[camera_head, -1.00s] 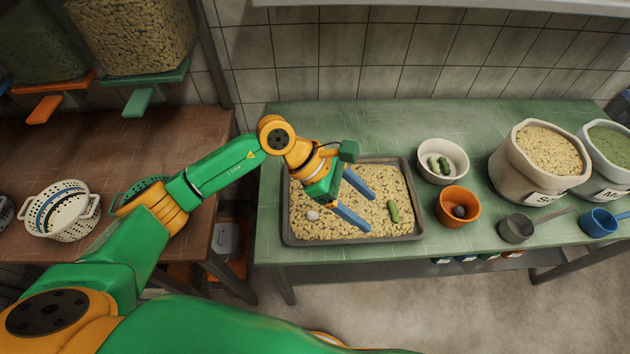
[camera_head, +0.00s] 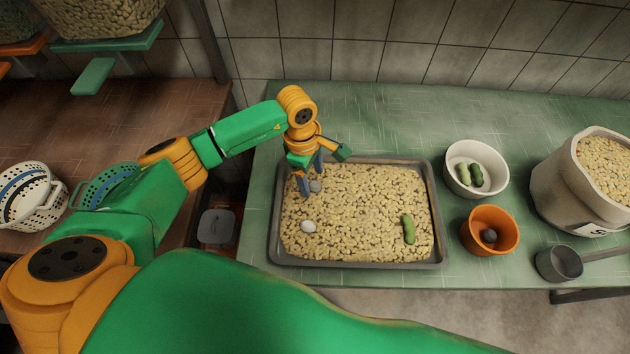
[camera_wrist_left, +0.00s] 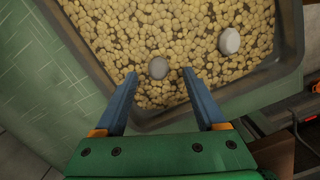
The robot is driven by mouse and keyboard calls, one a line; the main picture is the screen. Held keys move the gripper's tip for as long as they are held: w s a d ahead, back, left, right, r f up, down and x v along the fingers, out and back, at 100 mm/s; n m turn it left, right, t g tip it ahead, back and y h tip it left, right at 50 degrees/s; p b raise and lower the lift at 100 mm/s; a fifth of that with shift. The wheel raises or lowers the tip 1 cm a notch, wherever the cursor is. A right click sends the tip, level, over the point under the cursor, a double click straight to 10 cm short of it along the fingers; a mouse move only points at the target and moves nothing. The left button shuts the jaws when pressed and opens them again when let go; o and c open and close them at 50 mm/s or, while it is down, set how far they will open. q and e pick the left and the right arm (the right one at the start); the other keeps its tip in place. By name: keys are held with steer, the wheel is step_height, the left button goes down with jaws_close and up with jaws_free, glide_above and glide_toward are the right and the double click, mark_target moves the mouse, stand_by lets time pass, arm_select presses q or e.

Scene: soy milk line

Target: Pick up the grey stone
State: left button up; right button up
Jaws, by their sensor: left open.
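The grey stone (camera_head: 315,187) lies on the beans in the metal tray (camera_head: 360,264), near its left side. In the left wrist view the grey stone (camera_wrist_left: 158,68) shows just beyond and between the fingertips. My left gripper (camera_head: 311,182) is open, pointing down at the left part of the tray, with its blue fingers near the stone. It also shows open and empty in the left wrist view (camera_wrist_left: 160,76). A whitish stone (camera_head: 308,227) lies closer to the tray's front edge, and also shows in the left wrist view (camera_wrist_left: 229,41). My right gripper is out of view.
A green pod-like piece (camera_head: 408,229) lies at the tray's right. Right of the tray stand a white bowl (camera_head: 461,187) with green pieces and an orange bowl (camera_head: 472,240) holding a dark stone. A grey scoop (camera_head: 558,263) and a bean sack (camera_head: 566,180) are farther right.

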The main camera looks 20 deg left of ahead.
mark_target(315, 187)
arm_select(q)
steer(key=shift+w+d+f, duration=0.1)
steer(key=shift+d+f, duration=0.1)
steer(key=shift+f, duration=1.05)
jaws_close()
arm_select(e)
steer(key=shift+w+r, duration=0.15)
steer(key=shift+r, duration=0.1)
